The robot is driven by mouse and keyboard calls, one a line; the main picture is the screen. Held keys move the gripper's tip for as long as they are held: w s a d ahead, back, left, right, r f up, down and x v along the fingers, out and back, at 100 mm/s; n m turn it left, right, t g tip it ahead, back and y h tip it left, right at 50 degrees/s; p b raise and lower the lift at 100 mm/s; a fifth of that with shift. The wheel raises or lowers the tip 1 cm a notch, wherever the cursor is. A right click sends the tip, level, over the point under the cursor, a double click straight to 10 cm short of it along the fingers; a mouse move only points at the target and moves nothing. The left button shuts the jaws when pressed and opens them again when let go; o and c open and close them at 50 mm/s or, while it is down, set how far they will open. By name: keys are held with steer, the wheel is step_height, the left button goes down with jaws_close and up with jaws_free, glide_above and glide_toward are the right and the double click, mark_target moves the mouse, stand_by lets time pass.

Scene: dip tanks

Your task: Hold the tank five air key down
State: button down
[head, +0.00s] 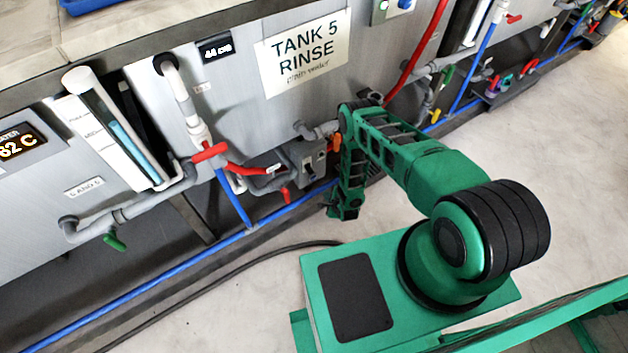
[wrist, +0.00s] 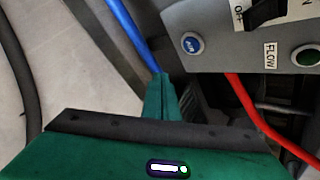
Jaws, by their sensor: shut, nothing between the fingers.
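The tank five air key is a round blue button (wrist: 192,44) with small white lettering, at the lower left of a grey control box (wrist: 222,42) in the wrist view. It looks unpressed, though its depth is hard to judge. My gripper (wrist: 162,78) is shut and empty, its fingertips below and left of the blue button, apart from it in the picture. In the head view the grey box (head: 294,153) sits under the "TANK 5 RINSE" sign (head: 303,50), left of my arm. The blue button and my fingertips cannot be made out there.
The box also carries a black off switch (wrist: 266,12) and a green button (wrist: 307,56) beside a "FLOW" label. A red hose (wrist: 258,120) and a blue pipe (wrist: 136,32) pass close by. Red-handled valve pipework (head: 210,152) stands left of the box. A black hose (head: 240,262) crosses the floor.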

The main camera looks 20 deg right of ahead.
steer(key=w+a, duration=0.2)
steer(key=w, duration=0.4)
steer(key=shift+w, duration=0.15)
stand_by(1.2)
steer(key=shift+w+a, duration=0.1)
steer(key=shift+w, duration=0.05)
stand_by(0.7)
steer(key=shift+w+a, duration=0.1)
steer(key=shift+w, duration=0.15)
steer(key=shift+w+a+r, duration=0.1)
steer(key=shift+w+a, duration=0.05)
steer(key=shift+w, duration=0.25)
stand_by(2.0)
steer(key=shift+s, duration=0.15)
steer(key=shift+s+d, duration=0.3)
steer(key=shift+s, duration=0.4)
steer(key=shift+s+d, duration=0.25)
steer(key=shift+s, duration=0.55)
steer(key=shift+s+d, duration=0.3)
steer(key=shift+s, duration=0.45)
steer(key=shift+s+d, duration=0.25)
steer(key=shift+s, duration=0.55)
